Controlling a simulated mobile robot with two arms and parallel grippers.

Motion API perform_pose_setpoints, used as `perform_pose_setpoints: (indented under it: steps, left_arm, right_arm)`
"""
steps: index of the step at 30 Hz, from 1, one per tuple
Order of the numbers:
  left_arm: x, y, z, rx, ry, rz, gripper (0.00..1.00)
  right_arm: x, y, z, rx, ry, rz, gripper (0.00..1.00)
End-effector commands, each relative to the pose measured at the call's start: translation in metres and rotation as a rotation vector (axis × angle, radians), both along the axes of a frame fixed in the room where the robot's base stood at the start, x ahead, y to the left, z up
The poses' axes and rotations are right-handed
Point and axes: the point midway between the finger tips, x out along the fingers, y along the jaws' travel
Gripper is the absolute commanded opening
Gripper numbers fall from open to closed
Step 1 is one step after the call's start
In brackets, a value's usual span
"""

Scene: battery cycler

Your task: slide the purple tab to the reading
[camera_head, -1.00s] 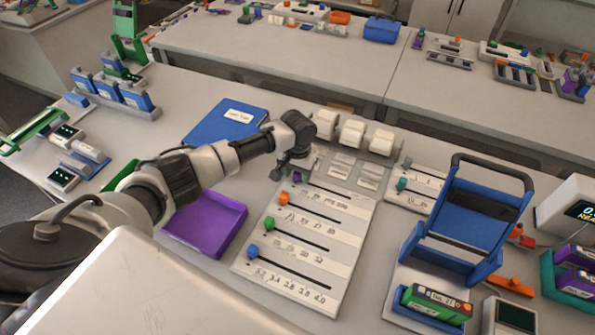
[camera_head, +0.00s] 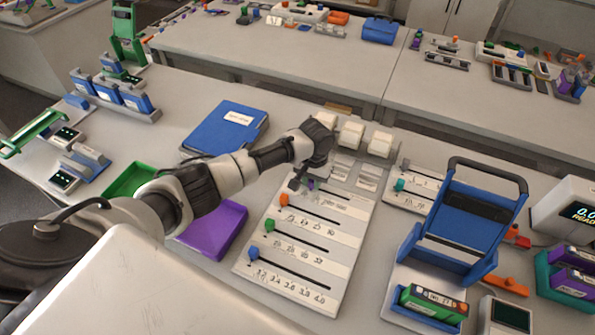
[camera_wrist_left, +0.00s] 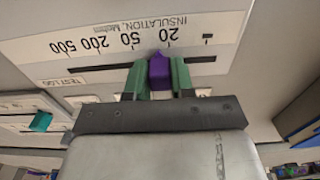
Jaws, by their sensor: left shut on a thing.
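The purple tab (camera_head: 310,184) sits in the top slot of the white slider panel (camera_head: 345,262). In the left wrist view the purple tab (camera_wrist_left: 160,72) is between the two green fingers of my left gripper (camera_wrist_left: 156,80), which is shut on it. The scale there appears upside down, reads INSULATION and shows 500, 200, 50 and 20. The tab stands between the 50 and 20 marks, nearer 20. In the head view my left gripper (camera_head: 299,183) reaches down at the top slot and partly hides it. My right gripper is not in view.
Orange (camera_head: 283,200), green (camera_head: 268,225) and blue (camera_head: 253,253) tabs sit at the left ends of the lower slots. A blue handled fixture (camera_head: 460,215) stands to the right. A display (camera_head: 578,210) at the right edge is partly cut off. A purple tray (camera_head: 213,230) lies left.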

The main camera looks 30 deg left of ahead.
Motion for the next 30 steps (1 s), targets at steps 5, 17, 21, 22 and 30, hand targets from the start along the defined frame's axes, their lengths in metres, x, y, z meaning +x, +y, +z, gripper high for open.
perform_pose_setpoints:
  steps: [5,17,21,22,30]
  left_arm:
    - [0.002,-0.045,0.001,-0.008,0.003,-0.002,0.0]
    - [0.003,-0.058,0.0,-0.003,0.001,0.0,0.0]
    - [0.003,-0.058,0.0,-0.003,0.001,0.0,0.37]
    - [0.003,-0.058,0.0,-0.003,0.001,0.0,0.42]
    - [0.003,-0.058,0.0,-0.003,0.001,0.0,0.49]
  right_arm:
    - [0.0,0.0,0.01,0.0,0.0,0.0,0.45]
    - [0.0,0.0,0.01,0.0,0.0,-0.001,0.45]
    - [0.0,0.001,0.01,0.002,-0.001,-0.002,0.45]
    - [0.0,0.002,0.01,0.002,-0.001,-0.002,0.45]
    - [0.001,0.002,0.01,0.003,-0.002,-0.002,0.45]
